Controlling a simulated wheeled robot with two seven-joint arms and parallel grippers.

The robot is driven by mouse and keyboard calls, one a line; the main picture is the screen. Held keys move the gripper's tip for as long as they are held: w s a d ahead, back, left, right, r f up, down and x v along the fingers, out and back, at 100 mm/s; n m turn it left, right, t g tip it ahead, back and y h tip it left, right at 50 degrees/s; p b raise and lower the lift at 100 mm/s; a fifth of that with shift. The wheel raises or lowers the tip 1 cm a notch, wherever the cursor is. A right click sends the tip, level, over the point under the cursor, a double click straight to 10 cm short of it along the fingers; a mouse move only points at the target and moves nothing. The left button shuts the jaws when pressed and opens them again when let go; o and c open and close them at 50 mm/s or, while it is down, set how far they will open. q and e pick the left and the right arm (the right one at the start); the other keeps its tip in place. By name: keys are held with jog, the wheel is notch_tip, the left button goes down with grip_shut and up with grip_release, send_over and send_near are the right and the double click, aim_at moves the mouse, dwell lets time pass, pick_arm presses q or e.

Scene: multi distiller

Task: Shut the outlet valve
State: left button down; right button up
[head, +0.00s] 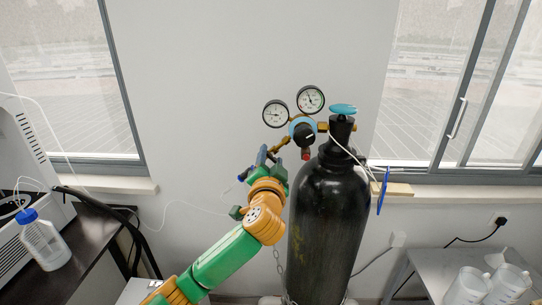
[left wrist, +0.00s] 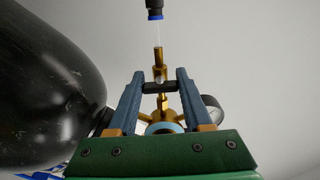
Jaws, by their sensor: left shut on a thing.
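The black gas cylinder (head: 328,215) stands upright, with a blue-green hand wheel (head: 343,108) on top. Its regulator (head: 303,130) has a black knob, a blue ring and two round gauges. A brass outlet branch (head: 279,147) runs from the regulator down to the left. My left gripper (head: 266,156) is at the end of this branch, left of the cylinder neck. In the left wrist view its two blue fingers are shut on the black outlet valve handle (left wrist: 159,87), which sits across the brass fitting. The handle is hidden by the fingers in the head view. My right gripper is not in view.
A dark bench (head: 90,245) with a blue-capped bottle (head: 44,240) is at the left. A grey table (head: 430,272) with white containers (head: 470,287) is at the right. A blue object (head: 383,192) hangs right of the cylinder. Thin tubing runs along the wall.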

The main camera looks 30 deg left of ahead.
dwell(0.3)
pick_arm(q)
jog(key=shift+c, duration=1.6)
grip_release()
jog(key=shift+s+d+f, duration=0.1)
jog(key=b+v, duration=0.2)
jog(key=v, duration=0.5)
